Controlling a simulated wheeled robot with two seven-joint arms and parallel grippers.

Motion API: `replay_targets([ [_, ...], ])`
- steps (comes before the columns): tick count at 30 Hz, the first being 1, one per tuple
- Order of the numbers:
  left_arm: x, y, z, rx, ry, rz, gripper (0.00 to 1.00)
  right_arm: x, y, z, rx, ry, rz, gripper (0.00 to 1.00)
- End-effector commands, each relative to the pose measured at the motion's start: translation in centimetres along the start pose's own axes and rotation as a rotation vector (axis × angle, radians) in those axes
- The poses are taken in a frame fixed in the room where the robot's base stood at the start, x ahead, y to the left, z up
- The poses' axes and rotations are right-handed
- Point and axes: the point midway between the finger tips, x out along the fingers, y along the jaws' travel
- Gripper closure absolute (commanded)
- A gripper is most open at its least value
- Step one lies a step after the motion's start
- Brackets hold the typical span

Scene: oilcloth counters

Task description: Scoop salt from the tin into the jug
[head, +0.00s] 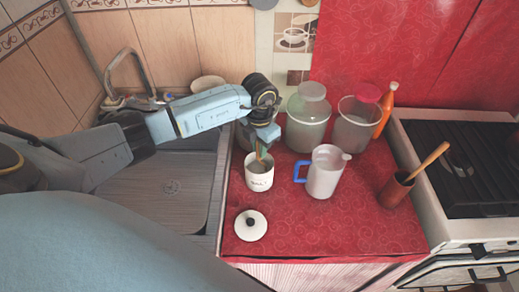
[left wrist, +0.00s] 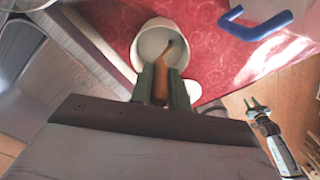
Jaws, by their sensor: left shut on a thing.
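The white salt tin (head: 259,178) stands open on the red oilcloth counter, with dark lettering on its side. Its white lid with a dark knob (head: 250,225) lies in front of it. My left gripper (head: 263,152) is above the tin, shut on the wooden handle of a scoop (left wrist: 161,83). The scoop reaches down into the tin (left wrist: 146,42), and its lower end is hard to make out. The pale jug with a blue handle (head: 326,172) stands upright to the right of the tin. My right gripper (left wrist: 257,106) shows at the right of the left wrist view, its fingers apart.
A brown pot with a wooden utensil (head: 395,191) is at the right, beside the stove (head: 465,165). The sink (head: 165,195) lies left.

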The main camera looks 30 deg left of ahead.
Motion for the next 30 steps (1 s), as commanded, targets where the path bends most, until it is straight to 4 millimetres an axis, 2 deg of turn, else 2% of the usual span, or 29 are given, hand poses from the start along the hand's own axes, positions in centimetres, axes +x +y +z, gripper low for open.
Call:
replay_targets([
  [7, -1.0, 0.0, 0.0, 0.0, -0.001, 0.0, 1.0, -0.8, 0.0, -0.1, 0.0, 0.0, 0.0, 0.64],
  [30, -8.0, 0.0, 0.0, 0.0, 0.0, 0.001, 1.0, -6.0, 0.1, -0.5, 0.0, 0.0, 0.0, 0.64],
])
